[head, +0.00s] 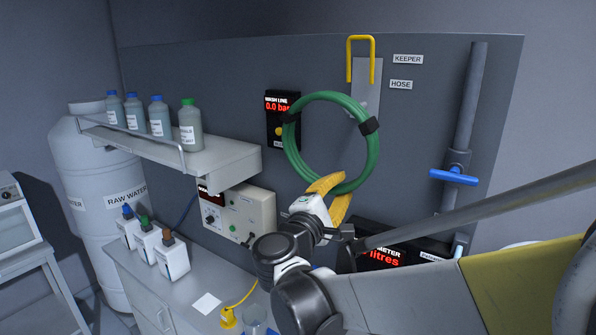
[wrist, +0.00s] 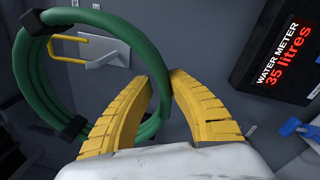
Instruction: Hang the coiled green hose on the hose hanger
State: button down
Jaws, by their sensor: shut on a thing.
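The coiled green hose (head: 373,155) is a ring with black bands, held roughly upright in front of the grey panel. It also shows in the wrist view (wrist: 28,72). My gripper (head: 336,192) has its yellow fingers closed around the lower part of the coil. In the wrist view the fingers (wrist: 157,85) straddle the hose. The hose hanger (head: 372,88) is a pale metal plate by the HOSE label, with a yellow keeper (head: 361,39) at its top. The coil's upper right overlaps the plate's lower end in the head view; contact cannot be told. The hanger plate (wrist: 104,50) shows through the ring in the wrist view.
A wash-line display (head: 270,105) is behind the coil's left side. A vertical pipe with a blue handle (head: 454,177) stands at right. A water meter (wrist: 275,60) is low on the panel. A shelf (head: 215,160) with several bottles is at left.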

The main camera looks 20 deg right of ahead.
jog(key=shift+w+d+r, duration=0.1)
jog(key=shift+w+d, duration=0.05)
jog(key=shift+s+r, duration=0.1)
jog(key=shift+s, duration=0.1)
jog(key=w+d+f+b, duration=0.3)
jog(key=w+d, duration=0.5)
jog(key=d, duration=0.2)
jog(key=shift+d, duration=0.25)
dwell(1.2)
jog(key=shift+w+f, duration=0.1)
jog(key=shift+f, duration=0.1)
dwell(0.4)
jog(key=c, duration=1.6)
grip_release()
jog(key=shift+d, duration=0.1)
jog(key=o, duration=0.4)
jog(key=shift+w+d, duration=0.15)
jog(key=shift+w, duration=0.05)
jog(key=shift+c, duration=0.2)
